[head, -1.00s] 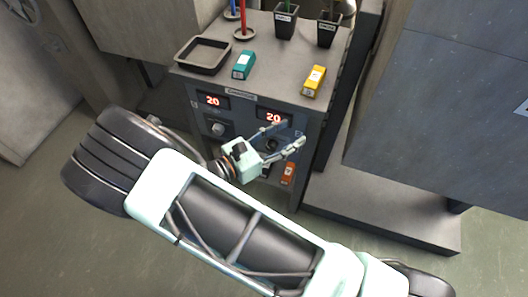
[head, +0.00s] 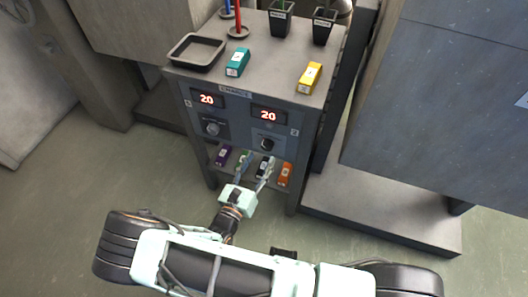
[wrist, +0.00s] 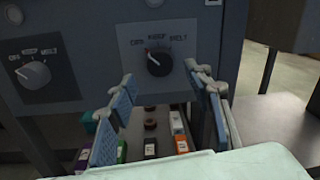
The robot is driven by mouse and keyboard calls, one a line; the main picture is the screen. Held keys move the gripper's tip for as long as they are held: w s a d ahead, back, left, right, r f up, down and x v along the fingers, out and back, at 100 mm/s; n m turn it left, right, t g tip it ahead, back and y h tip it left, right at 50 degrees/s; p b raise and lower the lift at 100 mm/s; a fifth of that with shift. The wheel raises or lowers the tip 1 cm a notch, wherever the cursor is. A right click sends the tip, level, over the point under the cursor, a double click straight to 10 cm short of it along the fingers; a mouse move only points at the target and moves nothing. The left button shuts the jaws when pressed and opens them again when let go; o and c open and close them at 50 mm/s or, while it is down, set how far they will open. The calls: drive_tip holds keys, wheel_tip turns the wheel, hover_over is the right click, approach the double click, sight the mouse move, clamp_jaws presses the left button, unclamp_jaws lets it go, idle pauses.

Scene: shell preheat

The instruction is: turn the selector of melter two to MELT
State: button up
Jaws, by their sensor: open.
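The selector of melter two is a dark round knob (head: 267,144) on the right-hand panel, under a display reading 20. In the wrist view the knob (wrist: 159,63) sits below a row of labels, with MELT on the right. Its small red mark is at the upper left, toward the left-hand label and away from MELT. My gripper (head: 255,164) is open and empty, below the knob and in front of the lower shelf. In the wrist view its blue-padded fingers (wrist: 160,82) stand apart on both sides below the knob, not touching it.
Melter one's knob (head: 212,129) is to the left. Several small boxes, among them an orange one (head: 285,174) and a purple one (head: 223,155), stand on the lower shelf. A tray (head: 174,52) and green (head: 237,62) and yellow (head: 309,78) boxes are on top.

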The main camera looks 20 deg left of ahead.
sight(266, 149)
drive_tip(key=shift+w+d, duration=0.2)
drive_tip(key=shift+w, duration=0.9)
drive_tip(key=shift+w+d, duration=0.15)
drive_tip(key=shift+w, duration=0.95)
drive_tip(key=shift+c, duration=0.2)
drive_tip(key=c, duration=1.1)
